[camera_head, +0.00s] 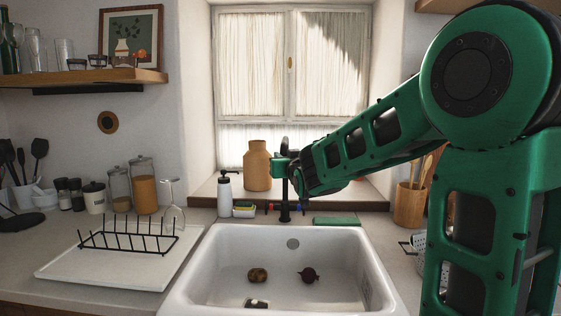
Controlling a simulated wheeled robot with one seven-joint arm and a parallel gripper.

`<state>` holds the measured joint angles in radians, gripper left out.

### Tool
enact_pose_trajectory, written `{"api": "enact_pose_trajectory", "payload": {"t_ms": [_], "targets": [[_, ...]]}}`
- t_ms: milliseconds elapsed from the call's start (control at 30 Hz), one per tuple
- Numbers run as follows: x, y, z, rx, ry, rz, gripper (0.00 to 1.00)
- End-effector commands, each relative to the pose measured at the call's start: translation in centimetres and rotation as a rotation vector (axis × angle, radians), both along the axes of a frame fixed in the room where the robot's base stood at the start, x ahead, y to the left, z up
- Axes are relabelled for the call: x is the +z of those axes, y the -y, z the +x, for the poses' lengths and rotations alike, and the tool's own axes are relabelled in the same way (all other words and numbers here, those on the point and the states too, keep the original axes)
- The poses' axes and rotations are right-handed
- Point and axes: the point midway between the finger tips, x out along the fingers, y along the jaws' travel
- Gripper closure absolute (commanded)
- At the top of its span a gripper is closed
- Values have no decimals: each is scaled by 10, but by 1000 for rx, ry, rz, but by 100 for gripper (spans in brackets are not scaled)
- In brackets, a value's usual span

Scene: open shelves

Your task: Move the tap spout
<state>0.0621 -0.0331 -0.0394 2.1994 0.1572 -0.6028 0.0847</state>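The dark tap (284,213) stands upright at the back edge of the white sink (190,286), with small red and blue parts beside its base. Its upper part and spout are largely hidden by or merged with my gripper (283,168), which is at the tap's column, reaching in from the right. The fingertips are small and dark here. I cannot tell whether they are open, touching the tap or closed on it. A dark curved piece shows just above the gripper; I cannot tell if it is the spout.
In the sink lie a brown potato-like item (257,275) and a dark red beet-like item (308,275). A wine glass (172,205) stands by the black rack (128,238).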

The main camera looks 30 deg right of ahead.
Motion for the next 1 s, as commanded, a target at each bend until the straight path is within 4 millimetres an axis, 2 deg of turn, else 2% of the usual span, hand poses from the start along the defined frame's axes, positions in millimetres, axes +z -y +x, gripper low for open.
{"api": "enact_pose_trajectory", "payload": {"t_ms": [33, 67, 100, 467, 567, 1000], "targets": [[0, -2, 0, 4, 0, 0, 72], [0, -2, 0, 4, 0, 0, 64], [0, -2, 0, 3, 0, 0, 63], [0, -1, -5, 1, 0, 0, 63], [0, -4, -15, 1, 0, 0, 63], [-1, -20, -86, 1, 0, 0, 63]]}}
